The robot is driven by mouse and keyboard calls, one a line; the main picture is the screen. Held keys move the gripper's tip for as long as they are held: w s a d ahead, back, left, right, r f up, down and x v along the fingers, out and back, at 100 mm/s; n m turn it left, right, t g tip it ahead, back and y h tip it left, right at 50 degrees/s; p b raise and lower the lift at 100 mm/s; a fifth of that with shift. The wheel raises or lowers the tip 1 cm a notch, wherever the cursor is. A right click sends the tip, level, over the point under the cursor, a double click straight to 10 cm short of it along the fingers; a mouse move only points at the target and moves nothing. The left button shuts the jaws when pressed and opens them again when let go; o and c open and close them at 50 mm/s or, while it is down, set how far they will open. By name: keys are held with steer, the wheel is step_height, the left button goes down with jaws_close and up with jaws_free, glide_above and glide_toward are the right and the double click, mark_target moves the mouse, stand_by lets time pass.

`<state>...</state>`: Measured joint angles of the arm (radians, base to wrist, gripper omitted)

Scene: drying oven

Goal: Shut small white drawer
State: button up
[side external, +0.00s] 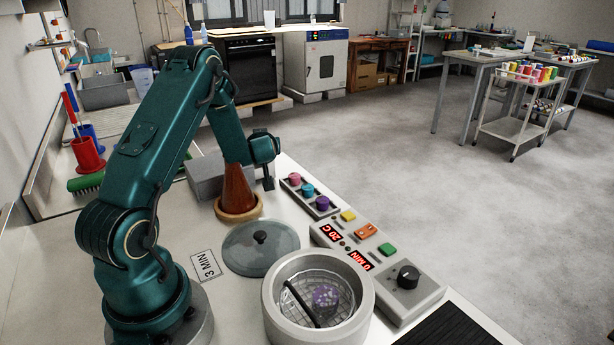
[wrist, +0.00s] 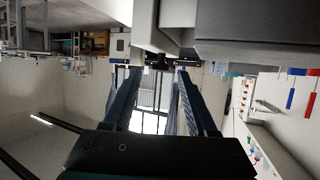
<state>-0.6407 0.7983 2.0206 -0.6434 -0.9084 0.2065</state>
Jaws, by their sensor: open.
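My gripper (side external: 267,182) is low over the bench, to the right of the brown conical flask, with its jaws open. In the wrist view its two fingers (wrist: 160,82) stand apart with nothing seen gripped between them. A grey-white box (side external: 203,178) sits behind the flask and is partly hidden by it and by my arm. In the wrist view, a pale block, apparently the small white drawer (wrist: 157,25), shows beside a larger grey body (wrist: 250,22). A dark handle-like part (wrist: 160,63) lies near the fingertips. I cannot tell how far the drawer is out, or whether I touch it.
The brown flask (side external: 238,190) stands on a cork ring close to my gripper. A rack with pink, blue and purple pieces (side external: 308,192) is at the right. A round lid (side external: 260,247), an open pot (side external: 277,325) and a control panel (side external: 425,290) occupy the bench front.

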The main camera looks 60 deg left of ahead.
steer(key=shift+v, duration=1.85)
